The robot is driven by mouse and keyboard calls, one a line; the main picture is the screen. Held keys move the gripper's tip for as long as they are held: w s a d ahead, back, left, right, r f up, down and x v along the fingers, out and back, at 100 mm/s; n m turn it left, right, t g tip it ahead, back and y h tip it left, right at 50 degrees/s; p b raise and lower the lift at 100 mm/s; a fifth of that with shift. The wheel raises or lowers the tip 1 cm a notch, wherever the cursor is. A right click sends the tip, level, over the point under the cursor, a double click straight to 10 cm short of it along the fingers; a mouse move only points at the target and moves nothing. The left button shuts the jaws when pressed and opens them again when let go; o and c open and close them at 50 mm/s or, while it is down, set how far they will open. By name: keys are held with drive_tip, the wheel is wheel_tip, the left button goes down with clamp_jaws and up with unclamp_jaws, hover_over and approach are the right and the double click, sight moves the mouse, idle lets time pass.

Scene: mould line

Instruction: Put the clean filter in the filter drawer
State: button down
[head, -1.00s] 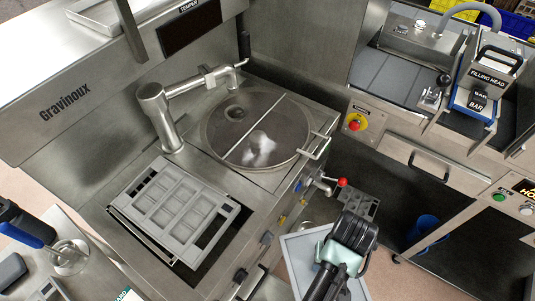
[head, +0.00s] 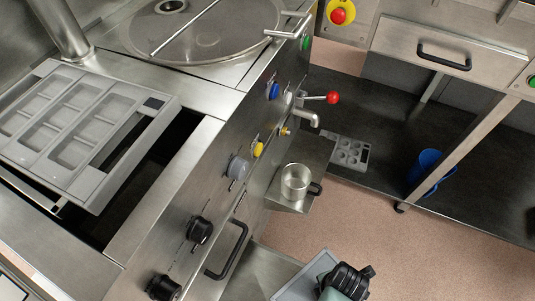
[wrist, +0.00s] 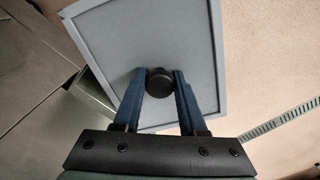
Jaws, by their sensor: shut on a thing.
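The clean filter is a flat, pale grey panel with a raised rim (wrist: 110,45). It fills the upper middle of the wrist view, with its near and side edges showing. My gripper (wrist: 160,76) has its two blue fingers shut on the round black knob (wrist: 160,88) at the filter's middle. In the head view the filter (head: 303,277) is at the bottom edge, partly hidden by my wrist. A bare metal, drawer-like part (head: 258,272) juts from the machine front just left of it; I take this as the filter drawer. Its inside is mostly out of view.
A black bar handle (head: 228,250) and black knobs (head: 199,230) stick out from the machine front. A metal cup (head: 295,182) stands on a small shelf under a red-knobbed tap (head: 332,97). Open floor (head: 400,240) lies to the right.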

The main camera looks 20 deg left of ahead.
wheel_tip(320, 180, down, 7)
drive_tip(key=s+d+n+b, duration=0.2)
drive_tip(key=n+b, duration=0.3)
drive_tip(key=b, duration=0.3)
hover_over(260, 286)
drive_tip(key=f+b, duration=0.1)
drive_tip(key=f, duration=0.2)
drive_tip(key=f+b, duration=0.2)
drive_tip(key=f, duration=0.1)
drive_tip(key=shift+s+d+f, duration=0.1)
drive_tip(key=shift+d+f, duration=0.1)
drive_tip(key=shift+f, duration=0.2)
wheel_tip(260, 286, down, 5)
drive_tip(key=b, duration=0.2)
drive_tip(key=shift+b, duration=0.4)
drive_tip(key=shift+a+f+b, duration=0.15)
drive_tip(key=shift+f+b, duration=0.1)
drive_tip(key=shift+b, duration=0.1)
drive_tip(key=shift+r, duration=0.1)
